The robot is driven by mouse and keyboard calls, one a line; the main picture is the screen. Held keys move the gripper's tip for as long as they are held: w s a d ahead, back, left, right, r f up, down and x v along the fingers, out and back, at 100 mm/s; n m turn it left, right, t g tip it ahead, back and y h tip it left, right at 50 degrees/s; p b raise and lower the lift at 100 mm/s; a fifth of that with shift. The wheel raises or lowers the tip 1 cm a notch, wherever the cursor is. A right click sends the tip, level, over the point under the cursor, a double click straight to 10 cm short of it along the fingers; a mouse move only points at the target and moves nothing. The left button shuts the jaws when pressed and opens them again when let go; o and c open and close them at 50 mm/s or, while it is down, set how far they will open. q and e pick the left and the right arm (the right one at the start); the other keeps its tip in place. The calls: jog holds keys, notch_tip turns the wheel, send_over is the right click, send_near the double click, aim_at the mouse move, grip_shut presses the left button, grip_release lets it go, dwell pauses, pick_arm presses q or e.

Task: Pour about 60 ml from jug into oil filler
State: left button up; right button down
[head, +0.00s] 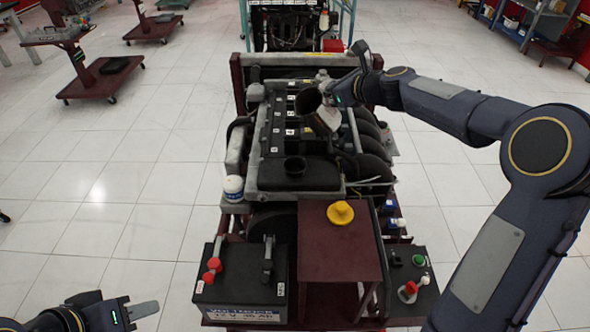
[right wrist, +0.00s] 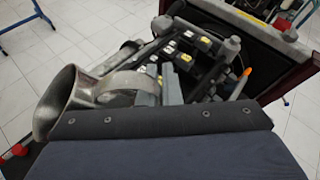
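The metal jug (head: 325,121) hangs in the air over the engine, tilted, with its dark open mouth toward the upper left. My right gripper (head: 326,84) is shut on it; the fingertips are partly hidden. In the right wrist view the jug's flared grey mouth (right wrist: 62,103) points left. No stream of liquid shows, and the level inside cannot be seen. The oil filler, a black open neck (head: 294,165), stands on the engine's near end, below and left of the jug and apart from it. My left gripper (head: 143,310) is low at the left, away from the engine; its finger gap is unclear.
A yellow cap (head: 340,212) lies on the dark red stand (head: 335,255) in front of the engine. A battery (head: 240,285) is at the near left and a switch box (head: 410,285) at the near right. A white-capped container (head: 233,188) stands left of the filler.

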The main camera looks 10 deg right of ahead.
jog(key=shift+s+a+f+n+b, duration=0.25)
jog(key=shift+a+f+n+b, duration=0.2)
jog(key=shift+b, duration=0.5)
jog(key=shift+r+t+h+p, duration=0.3)
jog(key=shift+r+h+p, duration=0.1)
jog(key=shift+r, duration=0.25)
pick_arm(q)
jog(key=shift+f, duration=1.15)
pick_arm(e)
jog(key=shift+s+a+r+n, duration=0.15)
jog(key=shift+r+n, duration=0.4)
jog(key=shift+a+r, duration=0.1)
jog(key=shift+r, duration=0.05)
pick_arm(q)
jog(key=shift+f+b, duration=0.25)
jog(key=shift+b, duration=0.1)
pick_arm(e)
jog(key=shift+t+h, duration=0.3)
pick_arm(q)
jog(key=shift+f+b, duration=1.1)
pick_arm(e)
jog(key=shift+s+a+f+n, duration=0.3)
jog(key=shift+a+f+n, duration=0.1)
jog(key=shift+f+n, duration=0.3)
jog(key=shift+t+h, duration=0.3)
jog(key=shift+w+d, duration=0.1)
jog(key=shift+d, duration=0.05)
